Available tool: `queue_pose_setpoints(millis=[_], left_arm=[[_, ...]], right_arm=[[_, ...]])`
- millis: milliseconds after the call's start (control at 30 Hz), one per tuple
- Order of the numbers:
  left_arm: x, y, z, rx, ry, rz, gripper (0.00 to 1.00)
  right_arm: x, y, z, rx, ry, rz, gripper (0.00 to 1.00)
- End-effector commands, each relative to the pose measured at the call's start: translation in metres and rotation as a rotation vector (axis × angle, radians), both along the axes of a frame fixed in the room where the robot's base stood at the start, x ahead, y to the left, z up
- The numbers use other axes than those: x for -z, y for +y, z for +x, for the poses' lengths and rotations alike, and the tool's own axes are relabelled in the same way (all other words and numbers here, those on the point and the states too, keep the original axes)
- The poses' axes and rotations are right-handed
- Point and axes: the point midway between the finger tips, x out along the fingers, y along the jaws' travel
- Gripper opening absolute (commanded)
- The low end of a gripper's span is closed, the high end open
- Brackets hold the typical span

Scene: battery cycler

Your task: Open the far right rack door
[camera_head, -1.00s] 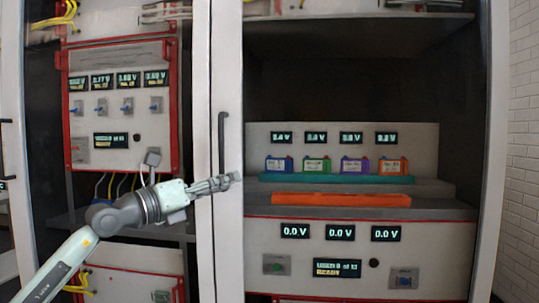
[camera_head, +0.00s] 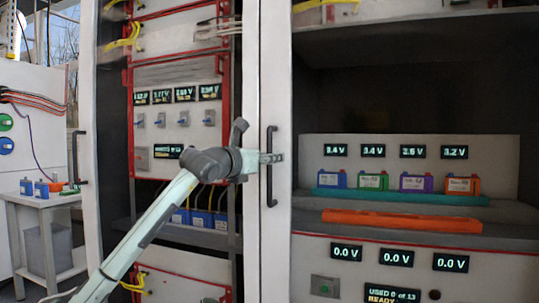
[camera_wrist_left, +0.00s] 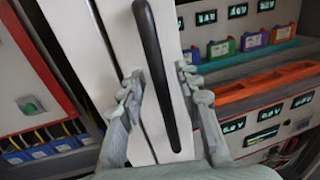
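The far right rack door shows as a white frame (camera_head: 268,60) around the right rack, and it looks closed. Its black vertical handle (camera_head: 271,190) is on the left side of the door. My left gripper (camera_head: 272,158) is at the handle's middle in the head view. In the left wrist view, the gripper (camera_wrist_left: 160,80) is open, with one finger on each side of the black handle (camera_wrist_left: 158,75). Gaps show between the fingers and the handle, so it is not gripped. My right gripper is not in view.
A second rack (camera_head: 180,72) with red trim stands left, with its own door handle (camera_head: 78,158). Inside the right rack are an orange tray (camera_head: 400,221), a teal tray (camera_head: 400,197) and several coloured batteries (camera_head: 372,181). A small white table (camera_head: 40,200) stands far left.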

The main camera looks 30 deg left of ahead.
Motion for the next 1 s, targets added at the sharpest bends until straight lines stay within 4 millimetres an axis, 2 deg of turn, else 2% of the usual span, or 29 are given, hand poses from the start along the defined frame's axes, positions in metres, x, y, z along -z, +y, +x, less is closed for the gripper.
queue_pose_setpoints(millis=[267,533,1000], left_arm=[[0.0008,-0.0003,0.0021,0.001,0.0,0.001,0.34],[0.0008,-0.0002,0.002,0.001,0.001,0.001,0.0],[0.001,-0.0004,0.0015,0.002,0.001,0.001,0.0]], right_arm=[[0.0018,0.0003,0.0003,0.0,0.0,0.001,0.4],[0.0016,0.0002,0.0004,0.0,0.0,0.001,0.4],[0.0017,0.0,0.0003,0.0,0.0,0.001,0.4]])
